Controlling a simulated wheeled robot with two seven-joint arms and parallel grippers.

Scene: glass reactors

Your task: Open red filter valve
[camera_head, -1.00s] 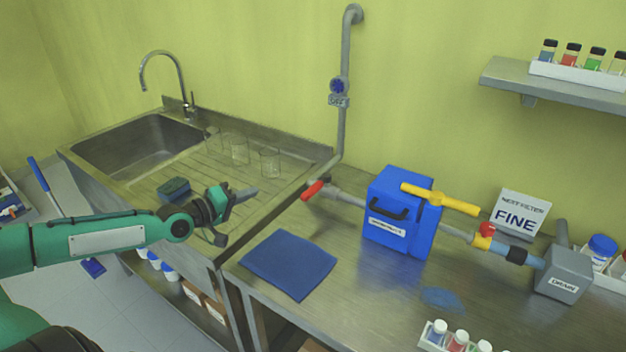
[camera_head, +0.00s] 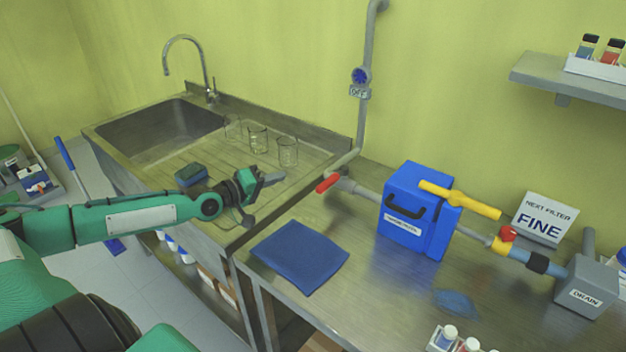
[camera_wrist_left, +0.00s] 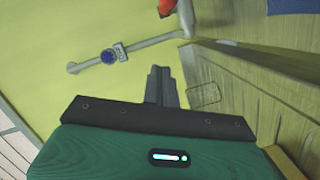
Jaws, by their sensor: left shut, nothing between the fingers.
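A red valve handle (camera_head: 328,183) sits on the grey pipe at the left of the blue filter housing (camera_head: 412,212). A smaller red knob (camera_head: 508,233) is on the pipe to the right of the housing. My left gripper (camera_head: 272,178) is shut and empty, over the sink's drainboard edge, left of the red handle and apart from it. In the left wrist view its closed fingers (camera_wrist_left: 160,86) point toward the wall and pipe. A red part (camera_wrist_left: 166,8) shows at the top edge there. My right gripper is not in view.
A yellow lever (camera_head: 460,199) reaches right from the housing. Glass beakers (camera_head: 288,151) and a sponge (camera_head: 190,174) stand on the drainboard near my left gripper. A blue cloth (camera_head: 300,257) lies on the counter. A wall pipe carries a blue valve (camera_head: 361,75) marked OFF.

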